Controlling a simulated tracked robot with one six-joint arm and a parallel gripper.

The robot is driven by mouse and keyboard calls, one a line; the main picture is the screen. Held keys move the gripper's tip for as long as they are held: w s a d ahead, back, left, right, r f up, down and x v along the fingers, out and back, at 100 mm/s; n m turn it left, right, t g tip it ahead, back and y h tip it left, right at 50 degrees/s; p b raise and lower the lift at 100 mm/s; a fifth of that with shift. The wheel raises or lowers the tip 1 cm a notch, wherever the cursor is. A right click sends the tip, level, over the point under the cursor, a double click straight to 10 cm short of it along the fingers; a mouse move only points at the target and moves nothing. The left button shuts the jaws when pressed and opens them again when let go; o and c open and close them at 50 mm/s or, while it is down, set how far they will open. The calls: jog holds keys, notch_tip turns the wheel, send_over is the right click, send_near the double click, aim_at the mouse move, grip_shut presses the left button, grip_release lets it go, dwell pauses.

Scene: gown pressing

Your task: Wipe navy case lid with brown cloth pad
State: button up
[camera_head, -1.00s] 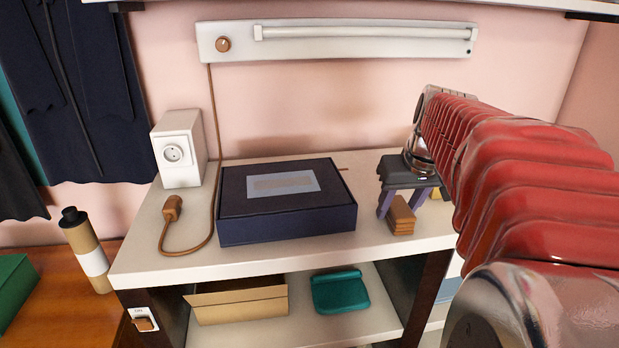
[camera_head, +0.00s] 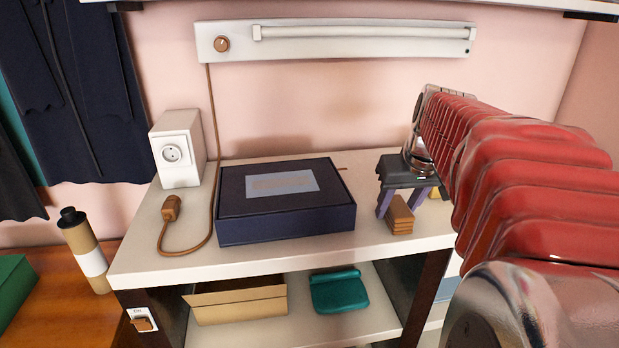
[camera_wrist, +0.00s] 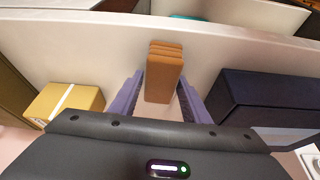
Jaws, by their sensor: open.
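The navy case (camera_head: 287,222) lies flat and closed on the white bench, with a pale grey-blue label patch on its lid (camera_head: 240,200). The brown cloth pad (camera_head: 400,214) stands on the bench to the right of the case, near the front edge. My gripper (camera_head: 407,205) is open and points down over the pad. In the wrist view, the brown pad (camera_wrist: 164,72) sits between the two purple fingers of my gripper (camera_wrist: 163,98), with gaps at both sides. The navy case also shows at the right of the wrist view (camera_wrist: 262,97).
A white socket box (camera_head: 178,150) and a plug with brown cord (camera_head: 172,207) are left of the case. A yellow box (camera_wrist: 65,101) is beside my gripper, opposite the case. A lamp bar (camera_head: 340,40) hangs on the wall. A cardboard box (camera_head: 240,303) and teal item (camera_head: 339,291) fill the shelf below.

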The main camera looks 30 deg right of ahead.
aim_at(396, 204)
jog(key=shift+r, duration=0.5)
jog(key=c, duration=0.9)
jog(key=shift+o, duration=0.2)
jog(key=shift+r, duration=3)
jog(key=shift+w+a, duration=0.1)
